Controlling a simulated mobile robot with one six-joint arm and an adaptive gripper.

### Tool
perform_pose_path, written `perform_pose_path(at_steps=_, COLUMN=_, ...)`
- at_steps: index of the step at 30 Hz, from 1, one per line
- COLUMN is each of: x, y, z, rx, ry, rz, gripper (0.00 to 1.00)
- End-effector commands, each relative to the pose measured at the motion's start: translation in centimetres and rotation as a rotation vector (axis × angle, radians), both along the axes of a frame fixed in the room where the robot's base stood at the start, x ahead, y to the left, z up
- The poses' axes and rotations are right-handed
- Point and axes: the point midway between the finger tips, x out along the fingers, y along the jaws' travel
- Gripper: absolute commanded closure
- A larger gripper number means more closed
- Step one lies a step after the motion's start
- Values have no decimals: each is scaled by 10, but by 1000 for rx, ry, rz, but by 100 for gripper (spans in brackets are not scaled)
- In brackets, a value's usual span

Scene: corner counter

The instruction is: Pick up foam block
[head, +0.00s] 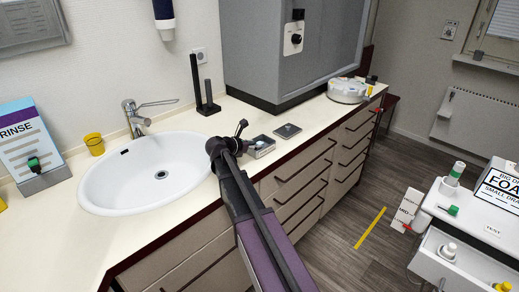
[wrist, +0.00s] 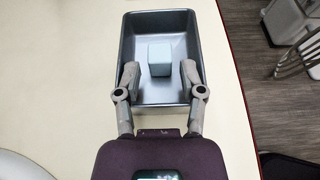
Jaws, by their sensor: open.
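A pale blue-grey foam block (wrist: 159,58) sits inside a grey metal tray (wrist: 141,25) in the wrist view. My gripper (wrist: 159,74) is open, with one finger on each side of the block's near end. I cannot tell whether the fingers touch it. In the head view the small tray (head: 266,152) stands on the counter right of the sink, with the block (head: 259,144) in it, partly hidden by my gripper (head: 245,139).
The white sink (head: 130,185) lies left of my arm. A small dark square dish (head: 288,130) is right of the tray, and a large grey cabinet (head: 290,50) stands behind. Two dark upright posts (head: 197,85) stand near the wall. The counter's front edge is close to the tray.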

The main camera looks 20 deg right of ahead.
Motion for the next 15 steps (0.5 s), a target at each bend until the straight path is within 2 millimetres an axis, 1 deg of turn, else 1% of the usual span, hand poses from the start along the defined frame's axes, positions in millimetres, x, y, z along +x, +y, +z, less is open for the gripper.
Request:
perform_pose_path(at_steps=1, x=2, y=-6, z=-4, rx=0, ry=-1, rz=-1, gripper=49)
perform_pose_path(at_steps=3, x=4, y=-11, z=-6, rx=0, ry=0, rz=0, gripper=49)
perform_pose_path(at_steps=6, x=5, y=-14, z=-7, rx=0, ry=0, rz=1, gripper=49)
perform_pose_path(at_steps=15, x=5, y=-14, z=-6, rx=0, ry=1, rz=1, gripper=49)
